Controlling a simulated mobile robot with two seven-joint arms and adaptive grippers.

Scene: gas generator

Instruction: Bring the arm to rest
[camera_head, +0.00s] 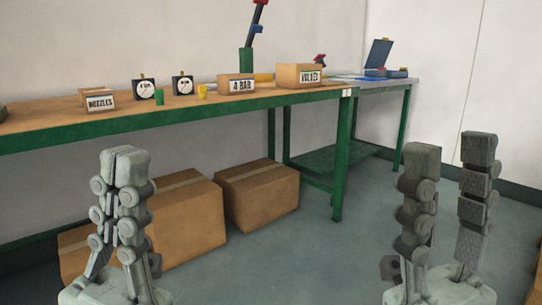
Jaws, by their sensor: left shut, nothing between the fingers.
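My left gripper (125,158) stands upright at the lower left, in front of the workbench. Its two fingers are together with nothing between them. My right gripper (451,155) stands upright at the lower right. Its two fingers are wide apart, and only floor and wall show between them. Both grippers are apart from the bench and the boxes in the picture. The arms behind the grippers are mostly out of view.
A green-edged workbench (200,110) holds boxes marked NOZZLES (98,102), 4 BAR (237,86) and VALVES (299,76). Two dials (145,90) stand between. Cardboard boxes (258,195) sit below. A second bench (398,84) is behind. Floor (330,255) between my grippers is clear.

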